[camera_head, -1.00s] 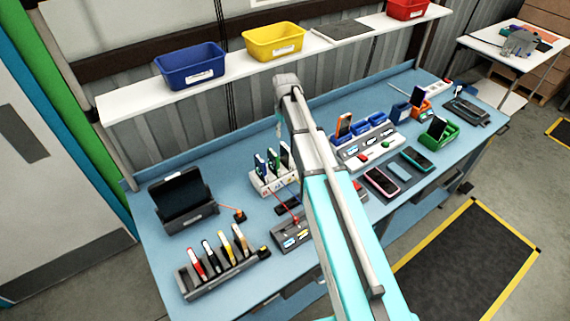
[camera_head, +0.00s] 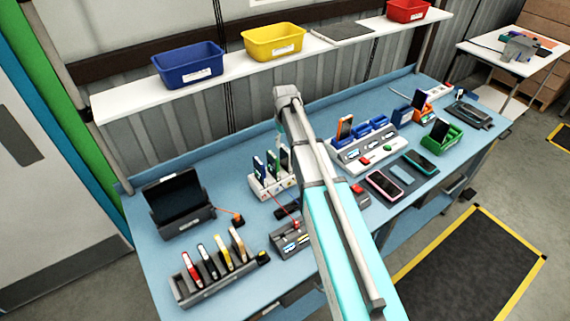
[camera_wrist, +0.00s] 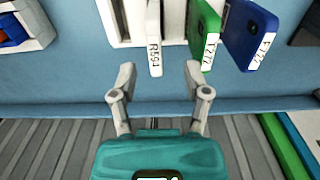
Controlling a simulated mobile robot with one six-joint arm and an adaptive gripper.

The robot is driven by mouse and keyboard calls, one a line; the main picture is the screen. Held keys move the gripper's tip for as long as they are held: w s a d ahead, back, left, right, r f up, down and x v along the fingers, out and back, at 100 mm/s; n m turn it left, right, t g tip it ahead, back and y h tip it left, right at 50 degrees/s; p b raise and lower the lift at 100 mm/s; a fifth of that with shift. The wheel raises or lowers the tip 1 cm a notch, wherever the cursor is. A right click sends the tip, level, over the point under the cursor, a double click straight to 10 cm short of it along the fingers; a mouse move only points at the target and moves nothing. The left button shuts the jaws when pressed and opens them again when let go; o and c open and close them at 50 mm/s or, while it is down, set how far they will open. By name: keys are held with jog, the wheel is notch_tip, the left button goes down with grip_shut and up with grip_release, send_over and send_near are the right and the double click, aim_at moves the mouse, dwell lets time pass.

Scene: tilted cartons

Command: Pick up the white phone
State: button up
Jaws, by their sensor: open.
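The white phone (camera_wrist: 153,38) shows in the wrist view as a narrow upright edge labelled R594, standing in a white rack. In the head view the white phone (camera_head: 284,157) is the rightmost in the rack (camera_head: 272,184). A green phone (camera_wrist: 205,35) and a blue phone (camera_wrist: 250,38) stand to its right in the wrist view. My gripper (camera_wrist: 160,76) is open and empty. Its fingers point at the rack, with the white phone's near end just beyond the fingertips, a little towards the left finger. My arm hides part of the bench in the head view.
A front rack (camera_head: 215,279) holds several upright phones. A black tablet stand (camera_head: 178,207) is at left. Blue (camera_head: 188,66) and yellow (camera_head: 273,42) bins stand on the shelf above. A white block with docks (camera_head: 362,150) is right of my arm. Bare bench lies left of the rack.

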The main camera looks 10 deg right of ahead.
aim_at(286, 148)
jog(key=shift+f, duration=0.1)
jog(key=f+b, duration=0.3)
jog(key=shift+w+d+f, duration=0.1)
jog(key=shift+w+d, duration=0.1)
jog(key=shift+w, duration=0.05)
jog(key=shift+f+b, duration=0.95)
jog(key=shift+b, duration=0.15)
grip_shut()
